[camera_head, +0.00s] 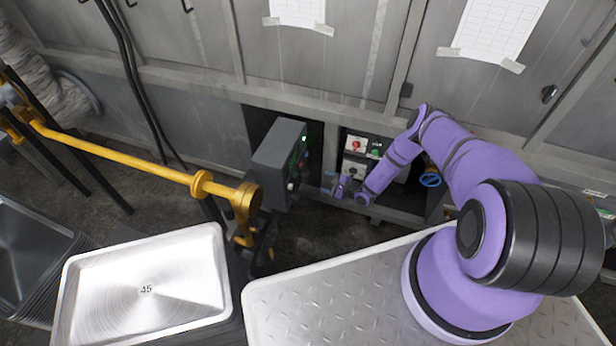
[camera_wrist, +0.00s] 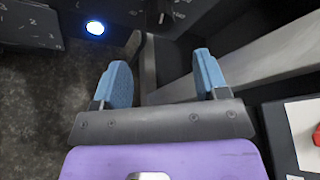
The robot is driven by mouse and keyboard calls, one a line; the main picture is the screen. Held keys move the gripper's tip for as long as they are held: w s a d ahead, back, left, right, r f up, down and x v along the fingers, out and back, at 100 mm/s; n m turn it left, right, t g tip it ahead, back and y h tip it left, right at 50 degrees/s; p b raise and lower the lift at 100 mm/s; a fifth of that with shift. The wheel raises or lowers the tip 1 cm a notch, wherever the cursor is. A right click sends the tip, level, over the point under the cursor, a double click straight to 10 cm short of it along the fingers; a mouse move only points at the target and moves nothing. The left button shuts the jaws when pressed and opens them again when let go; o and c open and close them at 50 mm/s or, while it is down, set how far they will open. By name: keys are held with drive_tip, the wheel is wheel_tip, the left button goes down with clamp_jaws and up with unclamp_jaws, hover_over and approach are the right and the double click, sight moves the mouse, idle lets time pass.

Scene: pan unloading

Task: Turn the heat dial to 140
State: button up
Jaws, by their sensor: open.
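The dark grey control box (camera_head: 279,150) stands left of my gripper in the head view. Small knobs and a green light show on its right face, too small to read. In the wrist view a dark panel with white scale marks (camera_wrist: 160,15) is cut off at the top edge; which knob is the heat dial and its setting cannot be told. My gripper (camera_head: 330,183) is just right of the box, apart from it. In the wrist view my gripper (camera_wrist: 162,72) has its two blue fingers spread, with nothing between them.
A white panel with a red knob (camera_head: 356,145) is behind my arm. A yellow pipe (camera_head: 130,160) runs to the box's left. A metal pan marked 45 (camera_head: 180,300) and a treaded plate (camera_head: 320,300) lie in front. A round light (camera_wrist: 95,27) glows in the wrist view.

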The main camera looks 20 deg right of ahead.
sight(308, 176)
drive_tip(key=x, duration=1)
drive_tip(key=shift+w+a+f, duration=0.1)
drive_tip(key=shift+w+a, duration=0.1)
drive_tip(key=shift+w, duration=0.05)
drive_tip(key=c, duration=0.9)
